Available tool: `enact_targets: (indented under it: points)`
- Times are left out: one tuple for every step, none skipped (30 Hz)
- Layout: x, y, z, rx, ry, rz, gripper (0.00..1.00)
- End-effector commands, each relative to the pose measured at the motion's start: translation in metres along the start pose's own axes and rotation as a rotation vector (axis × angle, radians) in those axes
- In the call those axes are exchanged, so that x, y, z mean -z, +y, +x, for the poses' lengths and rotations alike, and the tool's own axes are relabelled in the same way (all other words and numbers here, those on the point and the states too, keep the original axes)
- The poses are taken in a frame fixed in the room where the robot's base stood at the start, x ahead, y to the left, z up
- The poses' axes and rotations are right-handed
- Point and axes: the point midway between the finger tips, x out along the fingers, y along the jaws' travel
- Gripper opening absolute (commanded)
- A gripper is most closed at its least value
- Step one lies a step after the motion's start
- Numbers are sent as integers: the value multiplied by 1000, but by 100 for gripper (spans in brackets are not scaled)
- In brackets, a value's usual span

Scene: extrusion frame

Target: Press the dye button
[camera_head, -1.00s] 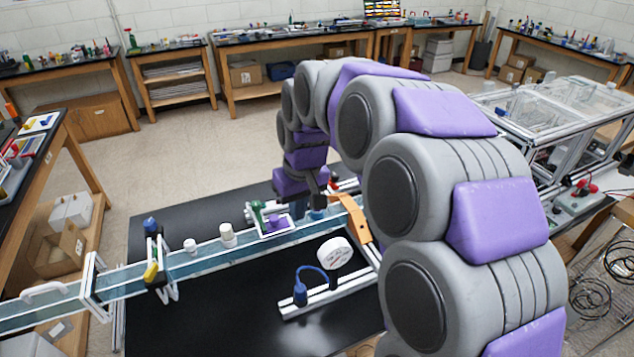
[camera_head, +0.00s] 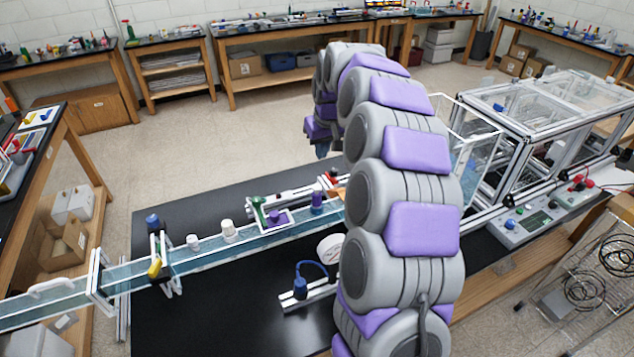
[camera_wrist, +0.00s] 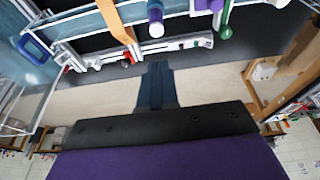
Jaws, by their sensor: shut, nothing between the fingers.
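A channel (camera_head: 195,262) of clear-blue water runs across the black table. A purple upright cylinder (camera_head: 317,203) stands at it, left of my arm; a purple-tipped cylinder also shows in the wrist view (camera_wrist: 155,22). Beside it are a purple square part (camera_head: 276,217) and a green knob (camera_head: 258,210), which looks like the green ball in the wrist view (camera_wrist: 225,32). No label shows which part is the dye button. My gripper (camera_head: 322,150) is up beyond the table's far edge, apart from these parts. Its blue fingers (camera_wrist: 155,75) are together and empty.
An orange strap (camera_wrist: 112,22) crosses the channel near the cylinder. A white round gauge (camera_head: 329,247) and a blue fitting (camera_head: 300,285) stand on the near side. A control box (camera_head: 528,222) and clear-walled frame (camera_head: 545,110) are at right. Open floor (camera_head: 230,145) lies beyond the table.

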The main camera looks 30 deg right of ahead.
Motion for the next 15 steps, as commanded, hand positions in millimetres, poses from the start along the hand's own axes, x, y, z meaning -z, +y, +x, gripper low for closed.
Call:
enact_targets:
  points:
    - [0, 0, 0, 0, 0, 0, 0]
    - [0, 0, 0, 0, 0, 0, 0]
    - [0, 0, 0, 0, 0, 0, 0]
    - [0, 0, 1, 0, -1, 0, 0]
    - [0, 0, 2, 0, -1, 0, 0]
    - [0, 0, 4, 1, -2, 0, 0]
    - [0, 0, 6, 1, -2, 0, 0]
    - [0, 0, 9, 1, -3, 0, 0]
    - [-1, 0, 14, 1, -5, 0, 0]
    - [-1, -1, 18, 1, -6, 0, 0]
    - [-1, -1, 23, 2, -6, 0, 0]
    - [-1, -1, 30, 2, -6, 0, 0]
    - [-1, -1, 36, 1, -5, 0, 0]
    - [-1, -1, 42, 1, -5, 0, 0]
    - [-1, -1, 50, 2, -6, 0, 0]
